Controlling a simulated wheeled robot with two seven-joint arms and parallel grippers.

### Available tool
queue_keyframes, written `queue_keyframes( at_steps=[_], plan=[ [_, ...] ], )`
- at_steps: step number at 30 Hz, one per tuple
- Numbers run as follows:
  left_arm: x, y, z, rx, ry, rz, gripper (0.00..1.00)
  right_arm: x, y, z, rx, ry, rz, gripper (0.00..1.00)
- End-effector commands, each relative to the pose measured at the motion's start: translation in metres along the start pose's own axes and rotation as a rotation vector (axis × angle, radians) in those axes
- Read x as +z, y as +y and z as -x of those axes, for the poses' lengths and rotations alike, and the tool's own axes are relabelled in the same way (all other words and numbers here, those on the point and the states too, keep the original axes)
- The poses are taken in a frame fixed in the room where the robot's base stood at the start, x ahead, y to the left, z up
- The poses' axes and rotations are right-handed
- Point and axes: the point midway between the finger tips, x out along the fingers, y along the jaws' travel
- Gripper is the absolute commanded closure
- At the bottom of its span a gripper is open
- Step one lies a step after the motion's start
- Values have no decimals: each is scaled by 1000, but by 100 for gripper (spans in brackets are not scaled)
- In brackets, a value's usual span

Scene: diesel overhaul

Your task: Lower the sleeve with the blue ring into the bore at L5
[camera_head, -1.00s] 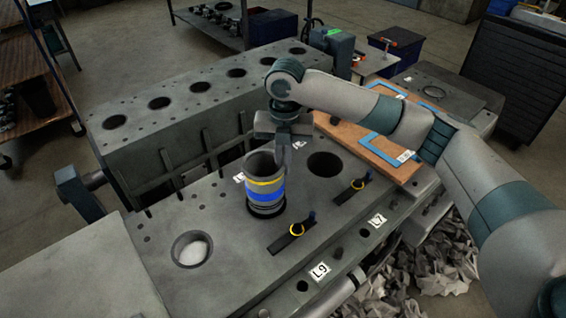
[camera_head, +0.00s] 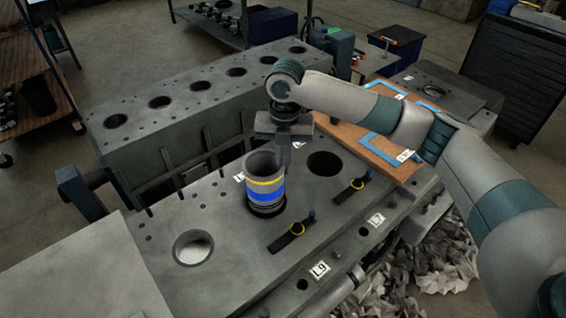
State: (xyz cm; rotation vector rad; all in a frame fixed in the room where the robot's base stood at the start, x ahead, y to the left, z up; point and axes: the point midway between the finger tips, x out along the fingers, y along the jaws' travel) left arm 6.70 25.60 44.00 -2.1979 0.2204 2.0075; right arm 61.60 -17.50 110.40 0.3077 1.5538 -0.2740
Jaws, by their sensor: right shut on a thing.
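The sleeve (camera_head: 265,184) is a grey upright cylinder with a yellow band above a wide blue ring. It stands over the middle opening of the near block's deck (camera_head: 225,225), with a dark ring at its foot. I cannot tell how far its lower end is inside the bore. My right gripper (camera_head: 284,158) points down and is shut on the right side of the sleeve's upper rim. The label for L5 is not readable here. My left gripper is not in view.
An open bore (camera_head: 325,163) lies to the right of the sleeve, and another bore (camera_head: 193,247) lies front left. A second block (camera_head: 190,100) with several bores stands behind.

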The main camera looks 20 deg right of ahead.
Motion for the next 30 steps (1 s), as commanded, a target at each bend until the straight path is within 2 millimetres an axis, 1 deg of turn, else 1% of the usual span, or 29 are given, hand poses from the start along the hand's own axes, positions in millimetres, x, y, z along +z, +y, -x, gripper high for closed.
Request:
queue_keyframes(
  at_steps=[5,30],
  plan=[
    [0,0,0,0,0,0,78,1,1,-1,3,-2,0,100],
    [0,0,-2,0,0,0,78,1,0,-21,4,-2,0,100]
  ],
)
